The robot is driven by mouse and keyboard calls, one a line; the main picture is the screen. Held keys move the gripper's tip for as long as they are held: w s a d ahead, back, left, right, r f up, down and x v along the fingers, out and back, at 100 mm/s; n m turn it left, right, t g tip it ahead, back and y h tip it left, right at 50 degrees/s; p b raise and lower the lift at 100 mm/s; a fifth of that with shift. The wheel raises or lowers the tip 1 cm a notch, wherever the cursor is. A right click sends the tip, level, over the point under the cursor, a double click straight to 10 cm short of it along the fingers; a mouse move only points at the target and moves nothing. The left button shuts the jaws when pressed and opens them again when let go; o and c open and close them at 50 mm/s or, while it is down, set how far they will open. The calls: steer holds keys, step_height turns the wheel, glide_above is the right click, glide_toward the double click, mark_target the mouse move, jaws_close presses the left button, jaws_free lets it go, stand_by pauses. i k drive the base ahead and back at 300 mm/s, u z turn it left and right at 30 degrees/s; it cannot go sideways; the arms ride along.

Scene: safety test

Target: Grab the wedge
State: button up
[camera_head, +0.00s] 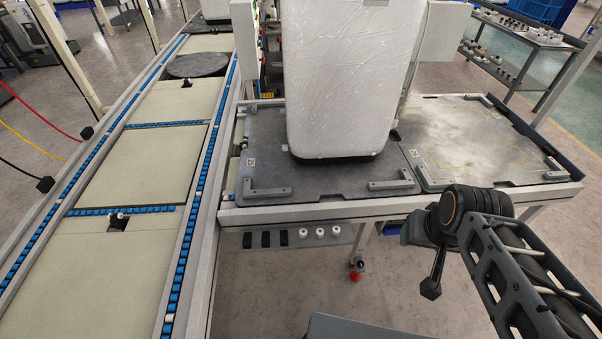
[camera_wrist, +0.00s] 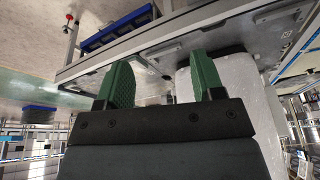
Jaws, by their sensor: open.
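I cannot clearly make out a wedge in either view. Small grey raised pieces sit along the front of the dark plate, one at the left (camera_head: 264,194) and one at the right (camera_head: 392,184), but I cannot tell whether either is a wedge. My gripper (camera_wrist: 163,82) is open, with two green fingers apart and nothing seen between them. In the head view my arm comes in from the right, and its end is in front of the table's front edge. The wrist view is upside down, with the table edge beyond the fingers.
A tall white wrapped block (camera_head: 345,80) stands on the dark plate (camera_head: 265,160) of the table; it also shows in the wrist view (camera_wrist: 238,95). A worn grey plate (camera_head: 475,135) to its right is bare. A conveyor (camera_head: 140,165) runs along the left. Small black and white parts hang below the table.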

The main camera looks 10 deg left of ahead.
mark_target(283, 235)
steer(key=k, duration=0.5)
steer(key=u, duration=0.5)
steer(key=i, duration=0.45)
steer(key=u, duration=4.45)
steer(key=k, duration=0.65)
steer(key=z, duration=1.35)
